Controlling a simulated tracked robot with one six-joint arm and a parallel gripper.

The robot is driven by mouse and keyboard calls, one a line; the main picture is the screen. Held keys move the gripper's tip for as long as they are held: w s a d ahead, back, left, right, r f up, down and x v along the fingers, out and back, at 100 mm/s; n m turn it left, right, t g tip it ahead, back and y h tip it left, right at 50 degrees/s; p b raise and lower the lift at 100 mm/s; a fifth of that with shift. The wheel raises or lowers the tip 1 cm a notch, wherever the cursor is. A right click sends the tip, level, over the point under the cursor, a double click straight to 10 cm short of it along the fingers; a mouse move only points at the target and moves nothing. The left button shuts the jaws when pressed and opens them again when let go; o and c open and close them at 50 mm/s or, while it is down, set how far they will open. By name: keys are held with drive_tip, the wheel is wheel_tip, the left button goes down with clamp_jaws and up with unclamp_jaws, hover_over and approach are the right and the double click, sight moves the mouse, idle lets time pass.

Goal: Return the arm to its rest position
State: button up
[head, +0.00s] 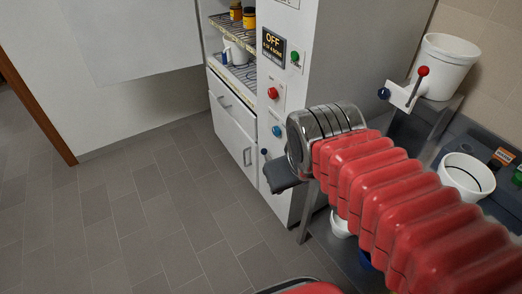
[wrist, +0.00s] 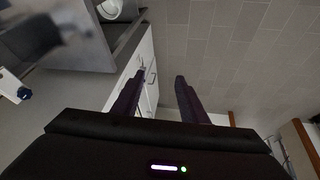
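My arm, with its red ribbed cover, reaches from the lower right of the head view toward the white cabinet. Its dark gripper (head: 282,175) shows only in part beyond the grey metal wrist. In the wrist view my gripper (wrist: 160,76) has two dark fingers standing apart with nothing between them. Grey floor tiles and the white cabinet front show beyond the fingers.
A white cabinet (head: 236,117) with drawers and shelves stands beside my gripper. White buckets (head: 446,62) (head: 467,178) stand at the right. The tiled floor (head: 130,215) at left is clear.

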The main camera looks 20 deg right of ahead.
drive_tip(key=shift+m+t+y, duration=0.3)
drive_tip(key=shift+t+y, duration=0.1)
drive_tip(key=shift+y, duration=0.2)
drive_tip(key=a, duration=0.2)
drive_tip(key=s+a+r, duration=0.1)
drive_tip(key=a, duration=0.1)
drive_tip(key=shift+d, duration=0.1)
drive_tip(key=shift+c, duration=1)
